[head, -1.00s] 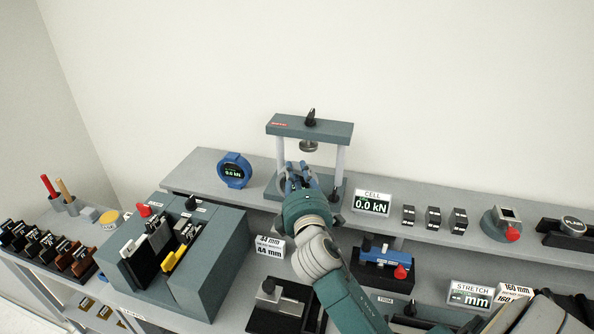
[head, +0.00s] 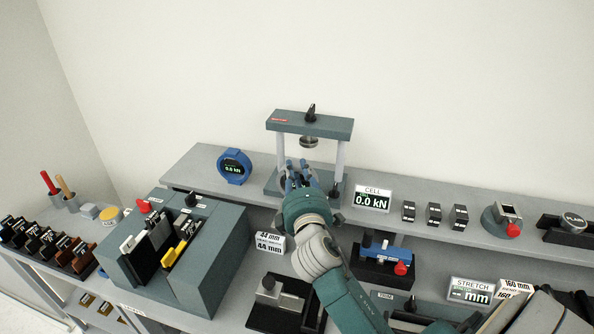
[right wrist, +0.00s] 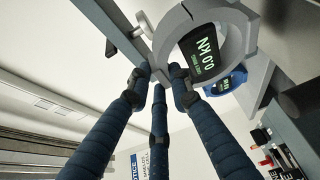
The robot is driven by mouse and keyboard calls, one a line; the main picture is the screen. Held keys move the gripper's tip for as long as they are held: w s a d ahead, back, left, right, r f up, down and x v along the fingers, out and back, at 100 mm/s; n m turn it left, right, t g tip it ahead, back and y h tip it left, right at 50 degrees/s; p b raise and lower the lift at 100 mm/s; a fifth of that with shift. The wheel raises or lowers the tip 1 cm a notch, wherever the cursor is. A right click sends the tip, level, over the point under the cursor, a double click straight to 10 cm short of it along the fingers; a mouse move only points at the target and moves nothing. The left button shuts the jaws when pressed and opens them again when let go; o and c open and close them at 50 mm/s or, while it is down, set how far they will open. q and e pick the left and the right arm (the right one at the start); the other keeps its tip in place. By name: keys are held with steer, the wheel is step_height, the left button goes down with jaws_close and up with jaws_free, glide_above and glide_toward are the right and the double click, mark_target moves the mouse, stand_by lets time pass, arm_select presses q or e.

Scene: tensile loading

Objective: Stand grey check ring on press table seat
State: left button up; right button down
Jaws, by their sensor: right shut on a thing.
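My right gripper (head: 299,172) is between the posts of the press (head: 310,124), low over its table (head: 272,187) and below the round upper platen (head: 308,141). In the right wrist view its blue fingers (right wrist: 163,82) are closed in on the grey check ring (right wrist: 252,30), which carries a dark 0.0 kN display. The ring is hidden behind my gripper in the head view. I cannot tell whether it touches the table or its seat, which is hidden. My left gripper is not in view.
A blue ring gauge (head: 234,166) stands on the shelf left of the press. The CELL readout (head: 373,198) and several small dark blocks (head: 434,213) are to the right. A grey-green rack (head: 222,245) stands at front left.

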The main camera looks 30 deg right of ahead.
steer(key=shift+r, duration=0.25)
steer(key=shift+f+b, duration=0.45)
steer(key=shift+f, duration=0.35)
stand_by(0.4)
steer(key=c, duration=1.5)
jaws_free()
steer(key=shift+s+f, duration=0.1)
steer(key=shift+f, duration=0.25)
steer(key=v, duration=1.2)
steer(key=shift+r, duration=0.3)
